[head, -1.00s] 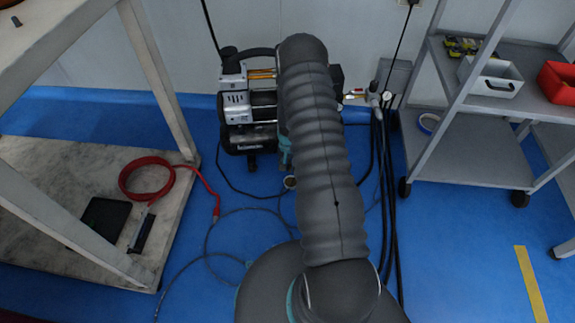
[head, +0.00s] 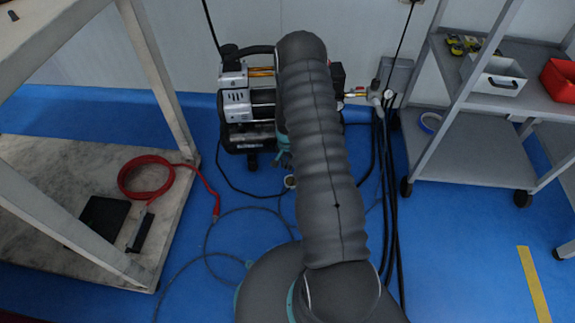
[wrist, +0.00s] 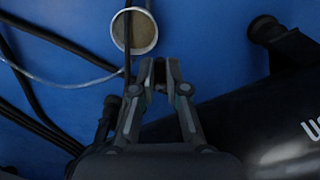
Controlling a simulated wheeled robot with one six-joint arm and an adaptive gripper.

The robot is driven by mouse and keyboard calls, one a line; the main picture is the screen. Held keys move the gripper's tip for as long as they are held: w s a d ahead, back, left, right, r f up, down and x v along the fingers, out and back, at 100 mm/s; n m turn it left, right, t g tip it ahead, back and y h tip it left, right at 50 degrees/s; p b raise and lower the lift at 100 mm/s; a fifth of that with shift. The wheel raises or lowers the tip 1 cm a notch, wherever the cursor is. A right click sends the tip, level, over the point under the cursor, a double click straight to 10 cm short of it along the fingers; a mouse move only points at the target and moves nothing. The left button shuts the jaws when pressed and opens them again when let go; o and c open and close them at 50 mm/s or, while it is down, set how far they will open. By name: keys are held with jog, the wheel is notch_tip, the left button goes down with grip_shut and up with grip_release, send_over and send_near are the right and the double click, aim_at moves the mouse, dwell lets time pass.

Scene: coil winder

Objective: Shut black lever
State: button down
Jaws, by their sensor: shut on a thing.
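My gripper (wrist: 160,68) is closed around a small dark piece, which appears to be the black lever (wrist: 160,77). Only a little of the lever shows between the fingertips. The black tank of the compressor (wrist: 270,130) lies just right of the fingers in the wrist view. In the head view the compressor (head: 236,104) stands on the blue floor by the wall. My arm covers its right part, so the lever and fingertips are hidden there. The lever's angle cannot be told.
A round cup-like object (wrist: 134,31) sits on the floor beyond the fingertips. Black hoses (head: 388,210) run down to the right of my arm. A grey shelf cart (head: 470,150) stands at right, and a workbench (head: 160,80) with a red hose (head: 150,190) at left.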

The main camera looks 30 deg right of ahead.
jog(key=shift+w+a+m+b, duration=0.1)
jog(key=shift+w+m+b, duration=0.15)
jog(key=shift+m, duration=0.5)
jog(key=shift+w+a+m+b, duration=0.2)
jog(key=shift+m+b, duration=0.1)
jog(key=shift+m, duration=0.4)
jog(key=shift+w+a+m+b, duration=0.1)
jog(key=shift+w+m+b, duration=0.15)
jog(key=shift+m, duration=0.5)
jog(key=c, duration=1.2)
grip_release()
jog(key=shift+s+d, duration=0.1)
